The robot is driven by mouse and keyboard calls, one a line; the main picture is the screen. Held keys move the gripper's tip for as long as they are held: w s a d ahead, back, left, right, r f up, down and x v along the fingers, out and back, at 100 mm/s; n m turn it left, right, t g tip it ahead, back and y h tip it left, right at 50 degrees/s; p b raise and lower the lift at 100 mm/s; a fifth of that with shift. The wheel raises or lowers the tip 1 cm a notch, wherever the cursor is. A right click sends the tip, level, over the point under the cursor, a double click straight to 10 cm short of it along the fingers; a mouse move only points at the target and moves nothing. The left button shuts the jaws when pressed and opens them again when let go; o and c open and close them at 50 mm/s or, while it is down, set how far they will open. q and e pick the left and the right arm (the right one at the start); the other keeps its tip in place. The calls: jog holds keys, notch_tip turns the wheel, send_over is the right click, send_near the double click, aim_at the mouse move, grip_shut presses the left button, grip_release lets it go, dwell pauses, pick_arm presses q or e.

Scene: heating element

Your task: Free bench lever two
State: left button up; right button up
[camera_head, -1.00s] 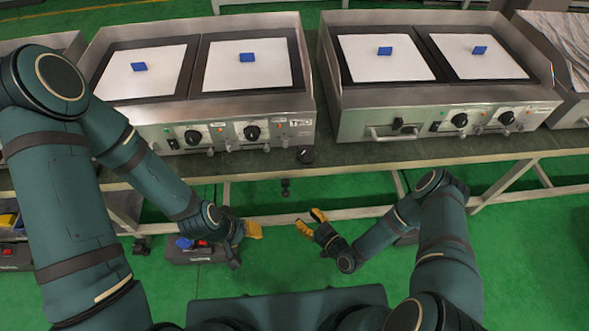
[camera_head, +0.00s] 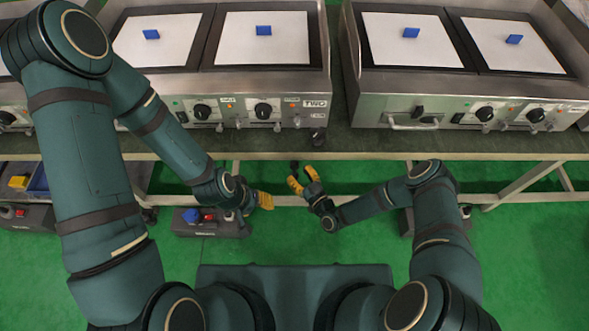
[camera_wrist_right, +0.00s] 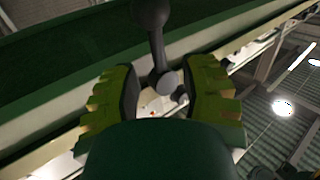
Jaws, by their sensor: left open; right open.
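A dark lever (camera_head: 294,168) hangs below the front edge of the bench (camera_head: 370,145), under the heating unit marked TWO (camera_head: 315,104). My right gripper (camera_head: 302,179) is open just below it, yellow fingers pointing up. In the right wrist view the lever (camera_wrist_right: 156,45) runs down between the spread fingers of my right gripper (camera_wrist_right: 160,85), with a rounded grey end. I cannot tell whether a finger touches it. My left gripper (camera_head: 265,200) is open and empty, low at the left, beside a grey box.
The grey box (camera_head: 205,229) with blue and red parts is on the green floor. A black knob (camera_head: 319,137) sits at the bench edge above the lever. Heating units with white sheets and blue blocks (camera_head: 264,30) stand on the bench. A metal rail (camera_head: 390,199) runs below.

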aim_at(295, 174)
jog(key=shift+x, duration=1.6)
grip_shut()
